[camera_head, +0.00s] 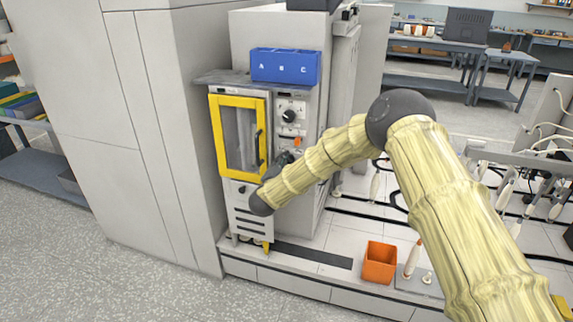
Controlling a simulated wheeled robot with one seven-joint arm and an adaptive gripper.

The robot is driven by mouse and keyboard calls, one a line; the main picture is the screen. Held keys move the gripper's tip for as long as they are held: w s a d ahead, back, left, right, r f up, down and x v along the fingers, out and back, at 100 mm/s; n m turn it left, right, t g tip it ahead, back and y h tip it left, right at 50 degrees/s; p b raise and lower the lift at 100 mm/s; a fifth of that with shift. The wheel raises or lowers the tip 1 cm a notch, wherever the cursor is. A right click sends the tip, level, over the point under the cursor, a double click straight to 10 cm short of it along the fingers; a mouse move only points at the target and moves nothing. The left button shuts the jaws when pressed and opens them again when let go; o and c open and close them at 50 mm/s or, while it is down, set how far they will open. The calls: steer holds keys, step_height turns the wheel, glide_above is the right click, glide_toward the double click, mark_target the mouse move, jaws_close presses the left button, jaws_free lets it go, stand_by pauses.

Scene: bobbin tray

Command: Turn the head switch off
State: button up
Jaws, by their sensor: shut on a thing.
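A grey machine with a control panel (303,104) stands at the centre-left in the head view. The panel has a round black knob (289,116) near its top and a small orange part (297,142) lower down.
A yellow-framed door (239,135) with a window is left of the panel. A blue bin (285,66) marked A, B, C sits on top. An orange box (379,262) stands on the lower platform. A tall grey cabinet (110,110) is close on the left.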

steer(key=o, duration=1)
steer(key=v, duration=1.2)
